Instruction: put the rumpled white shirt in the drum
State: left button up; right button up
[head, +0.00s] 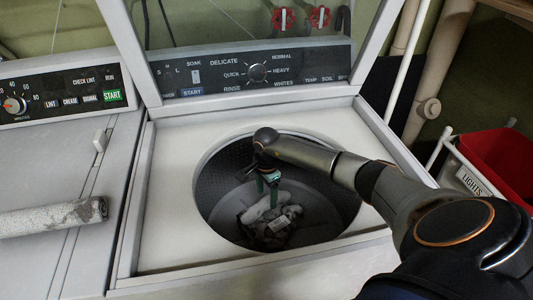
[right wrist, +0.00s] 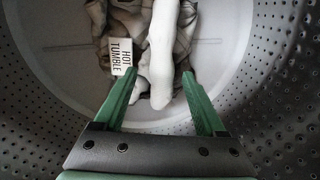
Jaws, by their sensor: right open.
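The washer's drum (head: 222,192) is open at the top, a dark perforated tub with a lighter bottom. A rumpled white and grey-beige cloth, apparently the shirt (head: 268,225), lies in a heap on the drum's bottom. In the right wrist view the shirt (right wrist: 162,50) shows a long white fold and a tag reading "HOT TUMBLE". My right gripper (head: 267,188) reaches down into the drum above the heap. Its green fingers (right wrist: 161,76) are apart, with the white fold showing between them; contact cannot be told. My left gripper is not in view.
The washer's raised lid (head: 370,35) stands behind the opening. A dryer (head: 40,160) with a grey, worn-ended cylinder (head: 50,217) on top is at left. A red basket (head: 500,155) and a "LIGHTS" label are at right. The drum's rim (head: 205,155) surrounds my right arm.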

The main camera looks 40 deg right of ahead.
notch_tip(320, 180, up, 11)
jog(key=shift+r, duration=0.15)
dwell(0.5)
